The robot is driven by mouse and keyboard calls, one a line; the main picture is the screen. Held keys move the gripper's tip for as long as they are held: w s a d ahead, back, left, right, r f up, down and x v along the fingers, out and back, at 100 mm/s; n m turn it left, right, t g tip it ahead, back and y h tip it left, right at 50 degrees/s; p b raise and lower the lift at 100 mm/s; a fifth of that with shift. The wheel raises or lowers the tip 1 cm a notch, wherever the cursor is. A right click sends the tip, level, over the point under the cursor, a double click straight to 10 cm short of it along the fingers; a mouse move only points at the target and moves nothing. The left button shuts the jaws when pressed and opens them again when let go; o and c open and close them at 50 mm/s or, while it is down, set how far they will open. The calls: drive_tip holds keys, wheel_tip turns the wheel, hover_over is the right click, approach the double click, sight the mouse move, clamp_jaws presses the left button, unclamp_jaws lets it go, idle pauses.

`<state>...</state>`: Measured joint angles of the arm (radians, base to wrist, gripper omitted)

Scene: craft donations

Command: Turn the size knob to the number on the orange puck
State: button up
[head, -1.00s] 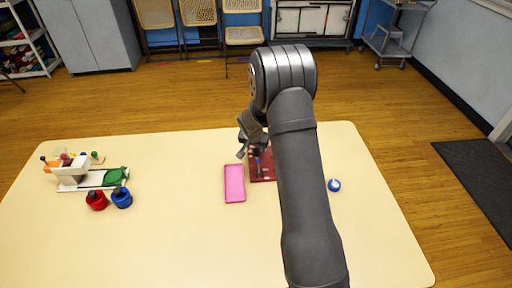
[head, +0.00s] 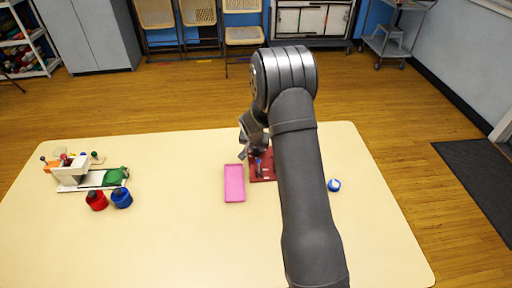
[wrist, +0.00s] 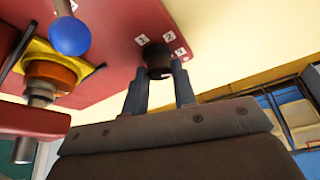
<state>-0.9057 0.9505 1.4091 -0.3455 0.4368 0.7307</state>
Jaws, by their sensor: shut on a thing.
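The size knob (wrist: 157,58) is a dark round knob on a red panel (wrist: 112,55) in the wrist view. Small white number tags (wrist: 169,37) stand around it; I read 1 and 2, and a third is less clear. My gripper (wrist: 160,76) is shut on the knob, one finger at each side. In the head view my gripper (head: 251,150) is over the red panel (head: 268,177), partly hidden by my arm. An orange piece (head: 50,167) lies at the far left of the table, too small to show any number.
A blue ball (wrist: 69,36) and an orange and yellow fitting (wrist: 52,72) are near the knob. A pink tray (head: 234,184) lies left of the panel. Red (head: 96,201) and blue (head: 121,198) containers stand at left. A blue-white round item (head: 334,185) is at right.

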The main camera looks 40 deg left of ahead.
drive_tip(key=n+g+y, duration=0.1)
drive_tip(key=n, duration=0.3)
drive_tip(key=shift+w+d+n, duration=0.1)
drive_tip(key=shift+n, duration=0.3)
drive_tip(key=shift+n+g+y, duration=0.35)
drive_tip(key=shift+n+g, duration=0.2)
drive_tip(key=shift+n, duration=0.75)
drive_tip(key=shift+n+g+y, duration=0.35)
drive_tip(key=shift+n+g, duration=0.2)
drive_tip(key=shift+n, duration=1.05)
drive_tip(key=o, duration=1)
drive_tip(key=shift+w+r, duration=0.1)
